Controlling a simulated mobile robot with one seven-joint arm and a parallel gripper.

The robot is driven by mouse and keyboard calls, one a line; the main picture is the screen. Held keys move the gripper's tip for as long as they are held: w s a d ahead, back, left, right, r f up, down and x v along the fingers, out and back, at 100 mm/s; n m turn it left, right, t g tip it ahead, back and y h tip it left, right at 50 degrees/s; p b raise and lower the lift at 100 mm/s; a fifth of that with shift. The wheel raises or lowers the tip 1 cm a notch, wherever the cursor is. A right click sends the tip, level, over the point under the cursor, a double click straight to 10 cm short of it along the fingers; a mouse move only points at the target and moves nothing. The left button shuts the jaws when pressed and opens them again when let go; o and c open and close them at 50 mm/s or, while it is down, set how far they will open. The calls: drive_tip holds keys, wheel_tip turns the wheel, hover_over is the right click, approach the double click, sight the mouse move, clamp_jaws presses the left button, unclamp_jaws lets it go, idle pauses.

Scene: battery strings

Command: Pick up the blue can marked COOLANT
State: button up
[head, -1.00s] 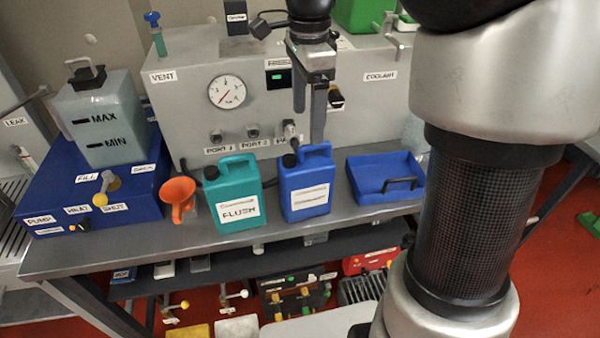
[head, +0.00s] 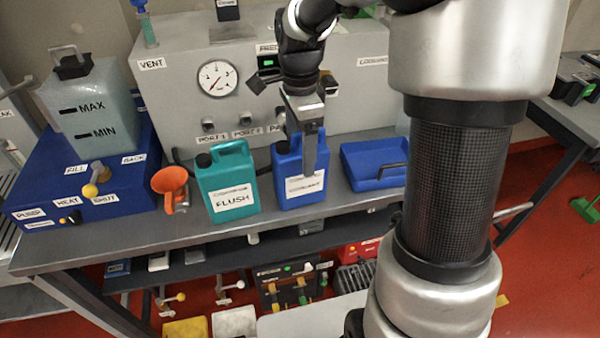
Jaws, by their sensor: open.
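The blue can marked COOLANT (head: 288,190) stands upright on the metal bench, between the teal can and a blue tray. Its label faces the camera, and its black cap shows at the upper left. My gripper (head: 310,170) points down at the can's upper right, in front of its handle in this view. The jaws are open, with one finger seen over the can's right side. The fingers hide most of the handle, and I cannot tell whether they touch it.
The teal can marked FLUSH (head: 226,180) stands close on the left, with an orange funnel (head: 170,185) beyond it. The blue tray (head: 365,170) is close on the right. A grey cabinet with a gauge (head: 217,78) stands behind. The bench front edge (head: 200,250) is clear.

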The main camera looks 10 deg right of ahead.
drive_tip(key=c, duration=1.2)
drive_tip(key=shift+r, duration=0.1)
drive_tip(key=c, duration=0.3)
drive_tip(key=shift+w+r, duration=0.1)
drive_tip(key=shift+r, duration=0.05)
